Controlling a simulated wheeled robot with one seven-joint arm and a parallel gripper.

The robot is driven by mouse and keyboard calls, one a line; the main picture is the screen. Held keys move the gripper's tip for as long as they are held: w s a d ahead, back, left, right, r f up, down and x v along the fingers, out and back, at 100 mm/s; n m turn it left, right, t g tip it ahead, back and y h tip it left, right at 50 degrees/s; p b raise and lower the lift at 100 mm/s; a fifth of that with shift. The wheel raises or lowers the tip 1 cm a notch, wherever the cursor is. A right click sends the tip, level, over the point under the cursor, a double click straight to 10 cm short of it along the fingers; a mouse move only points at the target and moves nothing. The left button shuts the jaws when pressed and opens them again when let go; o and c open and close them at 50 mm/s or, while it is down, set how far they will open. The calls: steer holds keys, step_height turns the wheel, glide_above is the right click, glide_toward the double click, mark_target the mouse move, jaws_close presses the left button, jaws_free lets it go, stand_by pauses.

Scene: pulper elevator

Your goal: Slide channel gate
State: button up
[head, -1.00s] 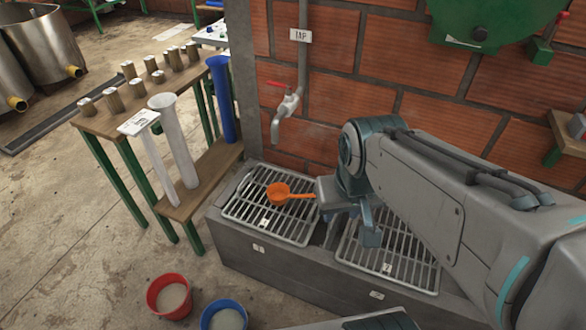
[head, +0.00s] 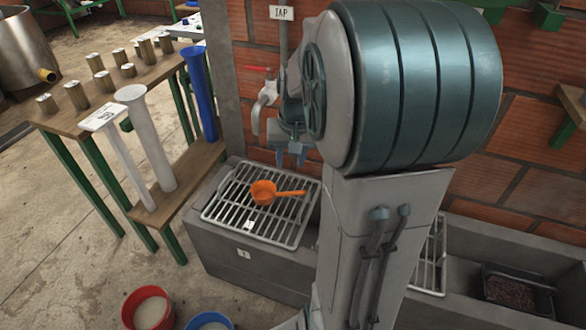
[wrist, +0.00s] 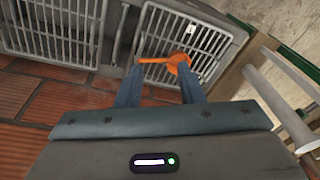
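My gripper (head: 291,157) hangs in front of the tap (head: 265,98), above the left grate (head: 228,222). In the wrist view its two fingers (wrist: 160,72) stand apart with nothing held between them. An orange scoop (head: 263,193) lies on the left grate, beyond the fingertips in the wrist view (wrist: 177,63). The second grate (head: 430,262) is mostly hidden behind my arm in the head view; it shows in the wrist view (wrist: 60,30). A narrow gap (wrist: 122,45) lies between the grates. I cannot make out the channel gate.
A wooden bench (head: 60,122) with several short posts stands left, with white and blue tubes on its lower shelf. Red (head: 147,308) and blue buckets stand on the floor in front. The brick wall (head: 535,85) closes the back. A dark tray (head: 515,288) sits in the trough at right.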

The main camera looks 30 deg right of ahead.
steer(key=w+d+f+m+y+b, duration=0.1)
steer(key=w+d+f+m+b, duration=0.2)
steer(key=d+f, duration=0.75)
steer(key=w+d+f+m+b, duration=0.1)
steer(key=d+f+m+b, duration=0.1)
steer(key=d+f+b, duration=0.65)
steer(key=f, duration=0.5)
steer(key=w+f, duration=0.1)
steer(key=f, duration=0.5)
steer(key=w+f, duration=0.1)
steer(key=f, duration=0.4)
steer(key=shift+a+f, duration=0.25)
steer(key=shift+a, duration=0.15)
jaws_close()
